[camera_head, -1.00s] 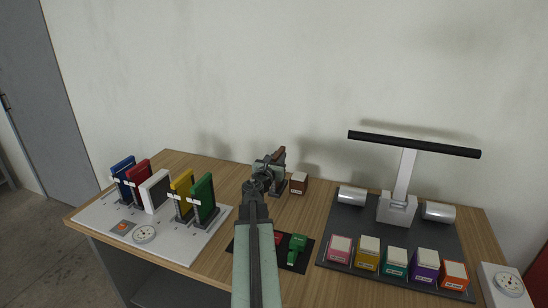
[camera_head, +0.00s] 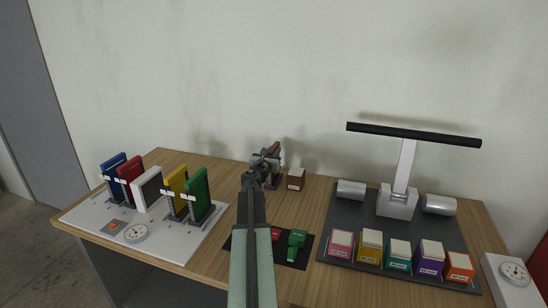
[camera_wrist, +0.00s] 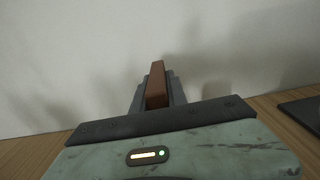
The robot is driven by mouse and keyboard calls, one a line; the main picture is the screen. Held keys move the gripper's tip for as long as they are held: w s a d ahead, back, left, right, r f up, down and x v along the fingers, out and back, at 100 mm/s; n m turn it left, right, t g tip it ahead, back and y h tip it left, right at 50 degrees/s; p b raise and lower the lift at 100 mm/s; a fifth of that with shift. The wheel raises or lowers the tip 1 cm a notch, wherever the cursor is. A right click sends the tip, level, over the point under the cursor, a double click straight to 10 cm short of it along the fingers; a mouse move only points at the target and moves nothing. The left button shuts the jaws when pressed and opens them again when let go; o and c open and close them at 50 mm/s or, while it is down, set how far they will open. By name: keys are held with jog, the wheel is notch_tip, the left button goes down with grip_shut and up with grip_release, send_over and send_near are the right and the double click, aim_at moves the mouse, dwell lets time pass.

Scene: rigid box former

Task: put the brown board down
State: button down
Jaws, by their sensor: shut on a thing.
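The brown board (camera_wrist: 155,86) is a narrow upright piece between the fingers of my gripper (camera_wrist: 157,100) in the wrist view. In the head view, my gripper (camera_head: 266,163) is near the back of the wooden table, and only a bit of the brown board (camera_head: 273,149) shows at its tip. My gripper is shut on the board. The board's lower part is hidden, so I cannot tell whether it touches the table.
A brown box (camera_head: 296,179) with a white label stands just right of my gripper. A white panel (camera_head: 190,243) with several coloured boards is left. A dark mat (camera_head: 335,232) holds a lamp-like stand (camera_head: 401,190) and several coloured boxes. The wall is close behind.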

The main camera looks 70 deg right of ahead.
jog(key=shift+f, duration=0.15)
jog(key=c, duration=1.3)
grip_release()
jog(key=shift+s, duration=0.1)
jog(key=shift+r, duration=0.25)
jog(key=a, duration=1.2)
jog(key=shift+s, duration=0.4)
